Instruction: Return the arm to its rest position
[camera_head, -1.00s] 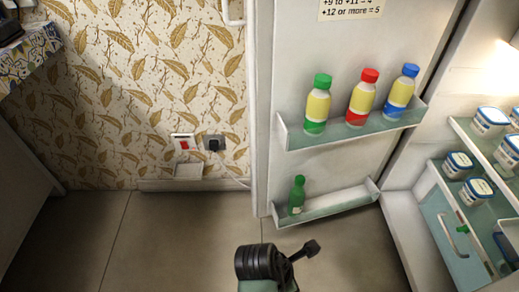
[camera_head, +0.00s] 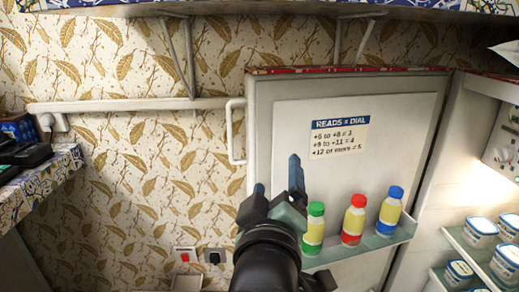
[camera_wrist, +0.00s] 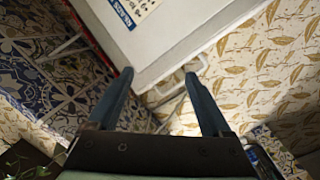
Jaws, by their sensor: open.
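My gripper (camera_head: 277,180) is raised in front of the open fridge door (camera_head: 277,128) in the head view, fingers pointing up. In the wrist view my gripper (camera_wrist: 158,90) has its two blue-grey fingers spread well apart with nothing between them. Beyond the fingertips the wrist view shows the door's edge, its white handle (camera_wrist: 168,88) and patterned wallpaper. My arm rises from the bottom middle of the head view.
Three bottles with green (camera_head: 314,228), red (camera_head: 353,219) and blue (camera_head: 389,211) caps stand on the door shelf, close right of my arm. Tubs (camera_head: 481,232) sit on fridge shelves at right. A patterned shelf (camera_head: 215,9) overhangs above. A counter (camera_head: 40,185) is at left.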

